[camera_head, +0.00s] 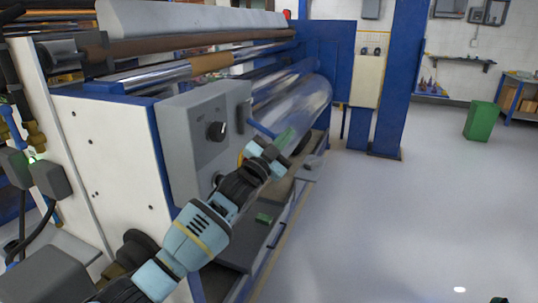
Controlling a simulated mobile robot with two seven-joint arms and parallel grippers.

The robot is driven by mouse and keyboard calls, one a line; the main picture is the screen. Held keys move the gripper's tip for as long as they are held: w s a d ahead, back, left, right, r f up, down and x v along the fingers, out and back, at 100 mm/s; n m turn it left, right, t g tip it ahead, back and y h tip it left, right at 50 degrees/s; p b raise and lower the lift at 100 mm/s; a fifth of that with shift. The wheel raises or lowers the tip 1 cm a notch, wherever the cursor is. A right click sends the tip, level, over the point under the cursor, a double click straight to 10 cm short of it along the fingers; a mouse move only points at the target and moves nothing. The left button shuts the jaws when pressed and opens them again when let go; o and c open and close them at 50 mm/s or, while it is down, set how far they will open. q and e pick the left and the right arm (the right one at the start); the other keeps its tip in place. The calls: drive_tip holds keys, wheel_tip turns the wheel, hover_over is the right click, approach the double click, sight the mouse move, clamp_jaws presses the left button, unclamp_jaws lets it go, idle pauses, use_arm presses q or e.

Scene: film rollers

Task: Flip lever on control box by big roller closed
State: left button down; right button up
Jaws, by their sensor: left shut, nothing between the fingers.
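The grey control box (198,141) is fixed to the end of the big roller machine, with a black round knob (216,131) on its face. A dark upright lever or handle (241,116) shows at the box's right side, and a blue bar (262,129) sticks out beside it toward the lower right. Which of these is the lever cannot be told for sure. My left gripper (284,140) is shut and empty, just right of the box near the end of the blue bar. Whether they touch is unclear. A small dark tip at the bottom right edge may be my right gripper (499,300).
The big clear film roller (298,105) lies behind my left gripper. A blue column (396,80) and a green bin (481,121) stand farther back. The floor on the right is clear.

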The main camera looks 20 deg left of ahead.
use_arm(q)
drive_tip(key=a+v, duration=0.1)
drive_tip(key=v, duration=0.7)
drive_tip(key=shift+w, duration=0.15)
use_arm(e)
drive_tip(key=shift+s+a+f, duration=0.2)
drive_tip(key=shift+a, duration=0.3)
use_arm(q)
drive_tip(key=shift+f, duration=0.1)
use_arm(e)
drive_tip(key=shift+f, duration=0.1)
